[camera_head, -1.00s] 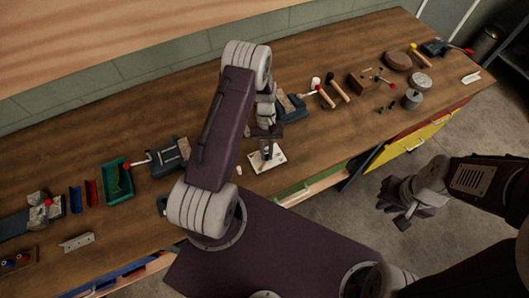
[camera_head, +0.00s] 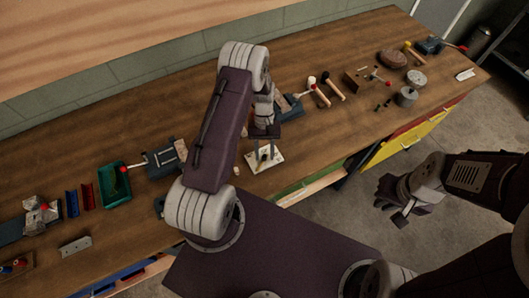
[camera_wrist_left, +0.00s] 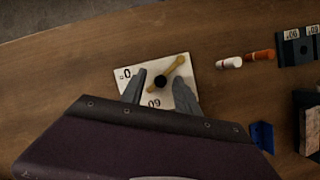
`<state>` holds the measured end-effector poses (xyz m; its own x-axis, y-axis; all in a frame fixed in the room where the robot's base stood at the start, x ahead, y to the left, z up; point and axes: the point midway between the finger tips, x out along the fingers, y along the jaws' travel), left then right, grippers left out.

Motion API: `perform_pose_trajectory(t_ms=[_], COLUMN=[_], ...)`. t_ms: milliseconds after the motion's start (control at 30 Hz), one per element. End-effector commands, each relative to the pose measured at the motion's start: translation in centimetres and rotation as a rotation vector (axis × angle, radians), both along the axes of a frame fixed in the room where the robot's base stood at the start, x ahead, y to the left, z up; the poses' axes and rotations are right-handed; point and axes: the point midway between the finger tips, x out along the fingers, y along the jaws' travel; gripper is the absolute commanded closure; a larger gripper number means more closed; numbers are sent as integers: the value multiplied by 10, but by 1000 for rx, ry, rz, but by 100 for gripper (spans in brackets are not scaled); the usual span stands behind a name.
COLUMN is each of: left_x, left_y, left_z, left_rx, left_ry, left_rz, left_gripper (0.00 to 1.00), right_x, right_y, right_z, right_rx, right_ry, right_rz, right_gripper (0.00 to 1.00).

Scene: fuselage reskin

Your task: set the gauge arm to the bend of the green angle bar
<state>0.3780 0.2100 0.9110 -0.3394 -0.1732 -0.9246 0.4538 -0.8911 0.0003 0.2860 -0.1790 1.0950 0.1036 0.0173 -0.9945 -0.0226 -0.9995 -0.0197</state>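The gauge is a pale plate (camera_head: 264,158) on the bench below my left gripper. In the left wrist view the plate (camera_wrist_left: 126,86) carries printed numbers, a brass gauge arm (camera_wrist_left: 178,65) and a dark round knob (camera_wrist_left: 160,81). The gauge arm slants up to the right. My left gripper (camera_wrist_left: 160,92) is open, its fingers apart on either side of the knob; contact cannot be told. A green tray (camera_head: 114,184) stands to the left with something dark green inside; I cannot tell whether that is the angle bar. My right gripper (camera_head: 393,205) hangs empty off the bench and looks open.
Blue (camera_head: 72,203) and red (camera_head: 87,196) bars lie left of the tray. A vise-like fixture (camera_head: 165,160) stands between tray and gauge. Mallets (camera_head: 320,92) and a wooden block (camera_head: 357,79) lie to the right. Bench (camera_head: 215,250) space between them is partly hidden by my left arm.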

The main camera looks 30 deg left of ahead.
Motion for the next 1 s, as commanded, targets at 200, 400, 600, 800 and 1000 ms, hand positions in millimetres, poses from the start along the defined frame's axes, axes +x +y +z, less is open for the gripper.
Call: perform_pose_trajectory(t_ms=[200,400,600,800,1000], left_x=[9,24,31,31,31], left_y=[4,12,15,15,15], left_z=[18,60,82,84,84], left_rx=[1,2,1,0,0], left_ry=[-5,-6,-2,0,0], left_rz=[1,-1,0,0,0], left_gripper=[62,62,62,62,62], right_x=[0,0,0,0,0], right_y=[0,0,0,0,0], right_z=[-9,-20,-23,-23,-23], right_rx=[0,0,0,0,0], right_ry=[0,0,0,0,0], right_rz=[0,0,0,0,0], right_gripper=[89,89,89,89,89])
